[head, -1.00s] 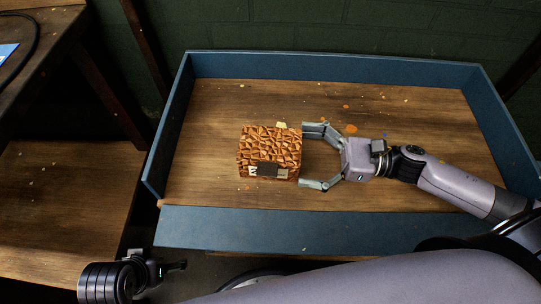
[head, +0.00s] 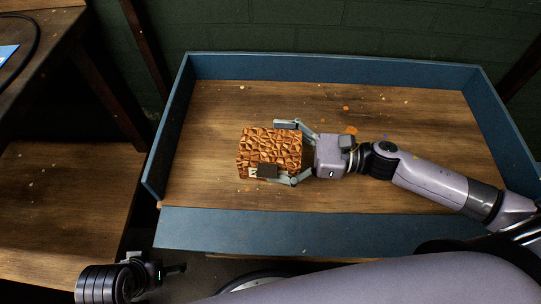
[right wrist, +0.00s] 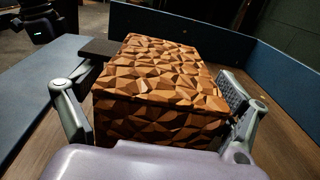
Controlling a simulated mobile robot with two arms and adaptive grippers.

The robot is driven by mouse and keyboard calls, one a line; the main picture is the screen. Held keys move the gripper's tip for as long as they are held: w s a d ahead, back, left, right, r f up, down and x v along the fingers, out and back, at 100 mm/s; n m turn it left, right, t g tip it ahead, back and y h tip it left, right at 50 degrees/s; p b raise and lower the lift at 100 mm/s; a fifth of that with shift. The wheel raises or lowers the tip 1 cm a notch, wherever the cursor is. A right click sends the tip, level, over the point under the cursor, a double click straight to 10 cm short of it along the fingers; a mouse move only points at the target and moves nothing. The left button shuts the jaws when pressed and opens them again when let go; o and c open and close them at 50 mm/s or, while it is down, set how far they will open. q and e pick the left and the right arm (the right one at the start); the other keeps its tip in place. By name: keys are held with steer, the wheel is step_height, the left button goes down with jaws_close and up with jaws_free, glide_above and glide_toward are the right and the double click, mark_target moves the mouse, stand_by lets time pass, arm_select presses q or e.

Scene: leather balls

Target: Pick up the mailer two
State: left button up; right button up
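The mailer (head: 265,149) is a brown box with a faceted, leather-like pattern. It rests on the wooden floor of a blue-walled tray, left of the middle. It also fills the middle of the right wrist view (right wrist: 160,80). My right gripper (head: 287,152) is open around the mailer, one finger along its far side and one along its near side. In the right wrist view a small gap shows beside the box on the left; contact on the right is unclear. My left gripper (head: 176,268) is at the lower left, outside the tray, its finger opening not clear.
The tray's blue front wall (head: 330,230) and back wall (head: 330,67) enclose the mailer. The tray floor (head: 440,120) is bare apart from small coloured specks. A wooden table (head: 60,200) stands on the left.

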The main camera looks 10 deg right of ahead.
arm_select(q)
steer(key=shift+r, duration=0.1)
arm_select(e)
steer(key=c, duration=1)
steer(key=shift+c, duration=0.2)
steer(key=shift+r, duration=0.65)
step_height(320, 180, up, 18)
steer(key=p, duration=0.4)
steer(key=shift+f, duration=0.15)
arm_select(q)
step_height(320, 180, down, 14)
steer(key=shift+w+d+f+g, duration=0.2)
steer(key=shift+w+f+g, duration=0.05)
steer(key=shift+w+g, duration=0.15)
arm_select(e)
steer(key=shift+r, duration=0.55)
